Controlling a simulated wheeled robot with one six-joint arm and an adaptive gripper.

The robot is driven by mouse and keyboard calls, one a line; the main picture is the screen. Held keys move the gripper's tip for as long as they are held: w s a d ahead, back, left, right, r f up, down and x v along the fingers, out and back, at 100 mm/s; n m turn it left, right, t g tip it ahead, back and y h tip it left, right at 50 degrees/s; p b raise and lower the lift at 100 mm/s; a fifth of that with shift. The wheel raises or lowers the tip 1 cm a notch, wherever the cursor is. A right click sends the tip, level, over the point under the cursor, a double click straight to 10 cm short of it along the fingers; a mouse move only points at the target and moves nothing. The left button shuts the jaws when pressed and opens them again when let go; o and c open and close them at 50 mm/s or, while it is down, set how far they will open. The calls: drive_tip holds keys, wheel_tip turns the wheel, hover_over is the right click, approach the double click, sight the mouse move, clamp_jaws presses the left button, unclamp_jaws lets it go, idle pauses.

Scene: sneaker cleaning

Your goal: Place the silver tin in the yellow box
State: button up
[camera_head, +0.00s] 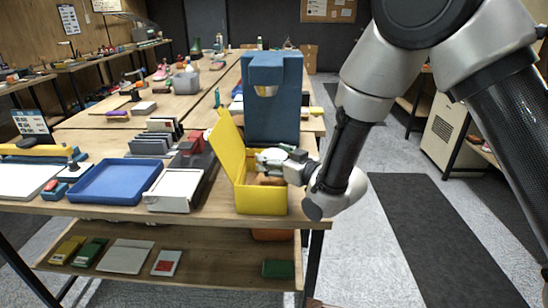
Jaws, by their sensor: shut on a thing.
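The yellow box (261,202) stands at the front right corner of the table, its lid (229,145) raised open on the left side. My gripper (276,158) reaches in from the right, over the box opening. It is shut on a small pale grey thing, which looks like the silver tin (266,155); the fingers partly cover it. The tin is at about the height of the box's upper rim. Whether it touches the box cannot be told. A brown thing (268,181) shows low inside the box.
A tall blue bin (272,110) stands close behind the box. To the left are a white tray (172,190), a blue tray (115,182) and a grey-and-red rack. A lower shelf (210,272) holds several small flat items. The floor on the right is open.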

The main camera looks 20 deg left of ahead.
drive_tip(key=shift+d+f, duration=0.1)
drive_tip(key=shift+f, duration=0.2)
drive_tip(key=o, duration=1.1)
drive_tip(key=shift+s+f, duration=0.1)
drive_tip(key=shift+f, duration=0.1)
